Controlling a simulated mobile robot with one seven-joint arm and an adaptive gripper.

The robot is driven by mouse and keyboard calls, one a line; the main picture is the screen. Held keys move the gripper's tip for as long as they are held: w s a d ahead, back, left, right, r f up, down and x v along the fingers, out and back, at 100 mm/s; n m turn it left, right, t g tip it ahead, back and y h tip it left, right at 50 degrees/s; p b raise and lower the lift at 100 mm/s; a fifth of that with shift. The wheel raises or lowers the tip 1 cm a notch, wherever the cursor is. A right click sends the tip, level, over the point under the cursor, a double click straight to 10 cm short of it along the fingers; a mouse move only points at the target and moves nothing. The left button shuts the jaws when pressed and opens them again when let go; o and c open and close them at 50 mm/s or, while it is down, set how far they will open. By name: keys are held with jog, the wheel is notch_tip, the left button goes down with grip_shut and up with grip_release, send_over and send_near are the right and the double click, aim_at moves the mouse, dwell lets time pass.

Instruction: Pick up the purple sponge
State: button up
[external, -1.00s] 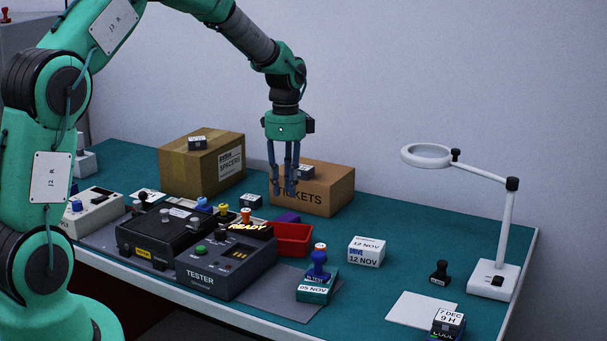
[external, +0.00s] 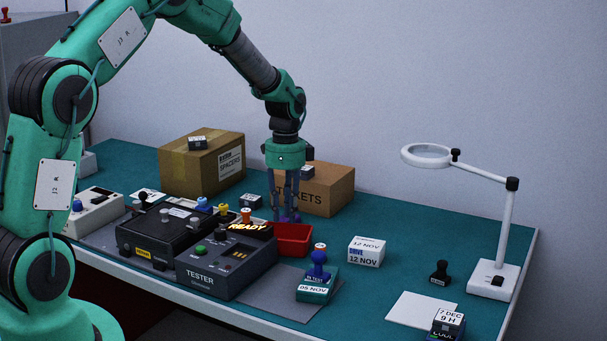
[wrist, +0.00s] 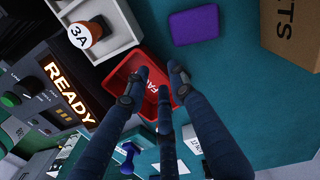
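The purple sponge (wrist: 194,25) lies flat on the teal table at the top of the wrist view, beyond my fingertips. My gripper (external: 285,212) points down from above, low near the sponge. In the wrist view, my gripper's fingers (wrist: 158,76) are spread with nothing between them, and they appear over the red tray, apart from the sponge.
The red tray (external: 308,241) is just in front of my gripper. The tickets carton (external: 335,190) stands close behind. The tester (external: 213,275) with its lit READY sign and a white divided tray (wrist: 116,18) are to the left. The table's right side has free patches.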

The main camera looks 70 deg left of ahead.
aim_at(286, 237)
jog(key=shift+d+f+b, duration=0.1)
jog(key=shift+f+b, duration=0.55)
jog(key=shift+f, duration=1.9)
grip_shut()
